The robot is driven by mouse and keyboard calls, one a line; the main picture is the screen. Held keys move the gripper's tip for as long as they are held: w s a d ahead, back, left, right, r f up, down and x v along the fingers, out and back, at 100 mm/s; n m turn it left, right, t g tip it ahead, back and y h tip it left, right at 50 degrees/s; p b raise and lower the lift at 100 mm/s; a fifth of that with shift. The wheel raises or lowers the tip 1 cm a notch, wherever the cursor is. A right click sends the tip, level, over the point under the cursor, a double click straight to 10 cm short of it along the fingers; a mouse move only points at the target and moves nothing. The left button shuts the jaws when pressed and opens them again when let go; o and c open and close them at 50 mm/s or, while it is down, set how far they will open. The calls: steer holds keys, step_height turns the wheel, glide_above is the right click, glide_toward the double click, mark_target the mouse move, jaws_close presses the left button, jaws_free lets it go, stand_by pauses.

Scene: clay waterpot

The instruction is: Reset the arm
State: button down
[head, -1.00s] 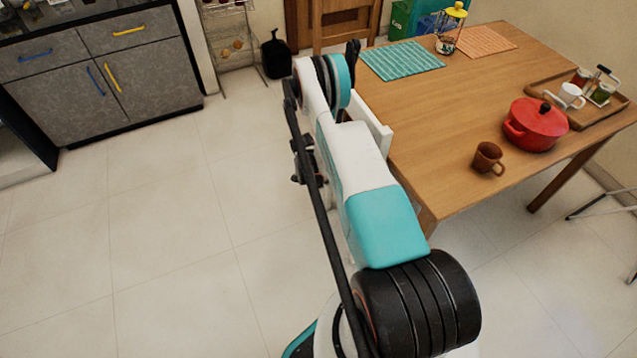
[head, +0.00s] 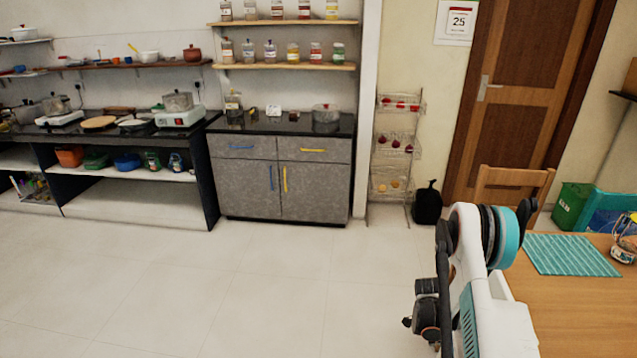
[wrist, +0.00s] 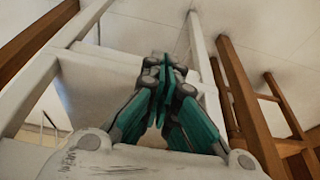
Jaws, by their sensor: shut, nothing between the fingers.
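My gripper (wrist: 165,72) shows in the wrist view with its teal and grey fingers meeting at the tips, and nothing is between them. In the head view my white, teal and black arm stands folded at the lower right, beside the left edge of the wooden table (head: 560,315). The fingertips cannot be made out in the head view.
A wooden chair (head: 513,182) stands behind the table, with a teal placemat (head: 570,255) on the tabletop. A grey cabinet (head: 282,180) and a dark counter (head: 95,130) line the back wall. The tiled floor (head: 200,290) at left is clear. Wooden legs (wrist: 247,105) show near my gripper.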

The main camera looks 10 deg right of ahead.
steer(key=w+a+r+n+t, duration=0.1)
steer(key=w+a+r+n, duration=0.2)
steer(key=r, duration=0.7)
steer(key=w+a+r+n+t, duration=0.15)
steer(key=a+r, duration=0.25)
steer(key=r, duration=0.7)
steer(key=s+a+r+n+t, duration=0.1)
steer(key=a+r+n, duration=0.25)
steer(key=r, duration=0.45)
steer(key=s+a+r+n+t, duration=0.1)
steer(key=a+r+n, duration=0.1)
steer(key=a+r, duration=0.5)
steer(key=s+a+r+n+t+y, duration=0.2)
steer(key=s+a+r+n, duration=0.45)
steer(key=s+r, duration=0.55)
steer(key=s+a+r+n+t, duration=0.1)
steer(key=s+a+n, duration=0.1)
steer(key=s, duration=0.3)
steer(key=s+a+r+n+y, duration=0.1)
steer(key=s+a+r+n, duration=0.1)
steer(key=s+a+n, duration=0.1)
steer(key=shift+s+a+t, duration=0.35)
steer(key=shift+s+a, duration=0.4)
steer(key=shift+s, duration=0.65)
